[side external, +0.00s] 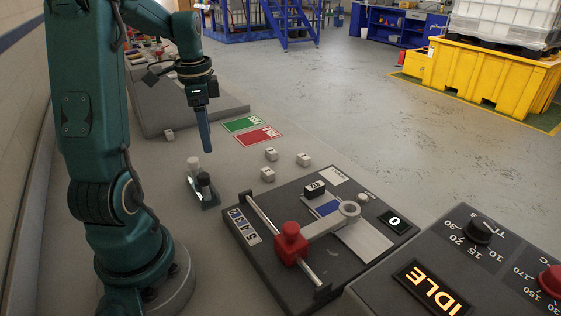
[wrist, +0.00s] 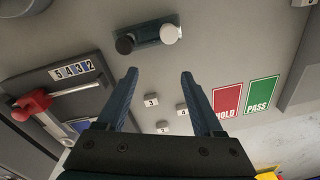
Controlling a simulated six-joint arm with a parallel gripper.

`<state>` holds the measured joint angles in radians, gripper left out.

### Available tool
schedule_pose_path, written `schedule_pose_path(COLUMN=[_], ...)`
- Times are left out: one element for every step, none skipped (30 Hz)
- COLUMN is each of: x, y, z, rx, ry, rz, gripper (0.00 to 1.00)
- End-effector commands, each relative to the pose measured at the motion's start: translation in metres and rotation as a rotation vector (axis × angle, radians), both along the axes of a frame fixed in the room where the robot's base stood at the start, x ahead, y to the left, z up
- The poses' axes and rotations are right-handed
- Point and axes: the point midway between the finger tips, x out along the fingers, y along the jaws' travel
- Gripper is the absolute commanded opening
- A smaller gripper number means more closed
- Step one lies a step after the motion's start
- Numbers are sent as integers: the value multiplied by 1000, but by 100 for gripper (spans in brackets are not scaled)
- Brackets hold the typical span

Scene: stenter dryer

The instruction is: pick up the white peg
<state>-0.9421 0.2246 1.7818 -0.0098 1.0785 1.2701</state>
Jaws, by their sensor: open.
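The white peg (side external: 194,164) stands upright in a small dark holder (side external: 211,205) on the grey bench, beside a black peg (side external: 203,180). In the wrist view the white peg (wrist: 170,34) is at the right end of the holder (wrist: 148,35) and the black peg (wrist: 125,44) at the left end. My gripper (side external: 209,152) hangs above the bench, with its fingers pointing down, apart from the pegs. In the wrist view my gripper (wrist: 159,74) is open and empty, and the white peg lies beyond the fingertips.
Several small white numbered cubes (side external: 271,154) sit on the bench near the green PASS mat (side external: 240,124) and red HOLD mat (side external: 259,137). A dark fixture (side external: 270,268) with a red clamp (side external: 291,243) stands right of the holder. A control panel (side external: 470,262) reads IDLE.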

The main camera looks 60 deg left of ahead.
Motion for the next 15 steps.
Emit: schedule_pose_path(x=[-11,-16,-22,-26,-29,-32,-33,-34,-34,-35,-34,-34,-35,-35,-34], y=[13,18,22,24,25,26,27,28,28,27,27,27,26,26,26], z=[-10,-14,-19,-22,-24,-26,-28,-29,-32,-35,-39,-44,-48,-52,-58], rx=[-27,-38,-52,-62,-69,-74,-76,-76,-77,-77,-77,-77,-79,-78,-78], ry=[18,25,33,39,43,45,46,46,46,46,46,46,48,48,47], rz=[62,87,113,130,143,155,161,165,167,167,167,166,166,166,166], gripper=[68,68,68,68,68,68,68,68,68,68,68,68,68,68,68])
